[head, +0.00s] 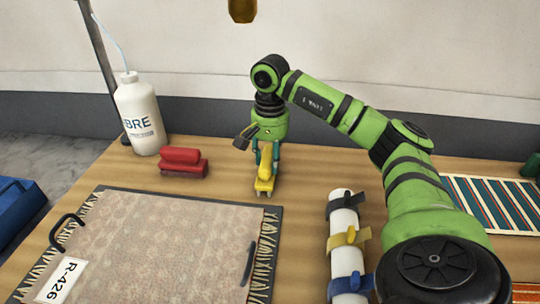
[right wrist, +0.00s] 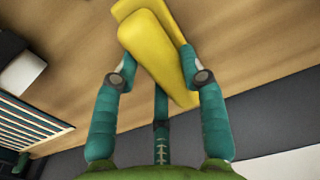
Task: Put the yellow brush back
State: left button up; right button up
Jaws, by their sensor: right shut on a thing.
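The yellow brush (head: 265,183) is at the far middle of the wooden table, to the right of a red brush (head: 182,162). My right gripper (head: 267,165) points down from above and is shut on the yellow brush. My left gripper is out of view.
A patterned rug (head: 160,245) on a dark board lies at front left. A white bottle (head: 140,115) stands at the back left. A white roll (head: 346,250) with coloured straps lies right of the rug. A striped textile (head: 495,205) lies far right. Bare wood surrounds the brush.

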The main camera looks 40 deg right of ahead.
jog(key=o, duration=1.1)
notch_tip(320, 180, up, 8)
jog(key=shift+f+p, duration=0.1)
jog(key=shift+p, duration=0.5)
jog(key=shift+s+f, duration=0.1)
jog(key=shift+f, duration=0.05)
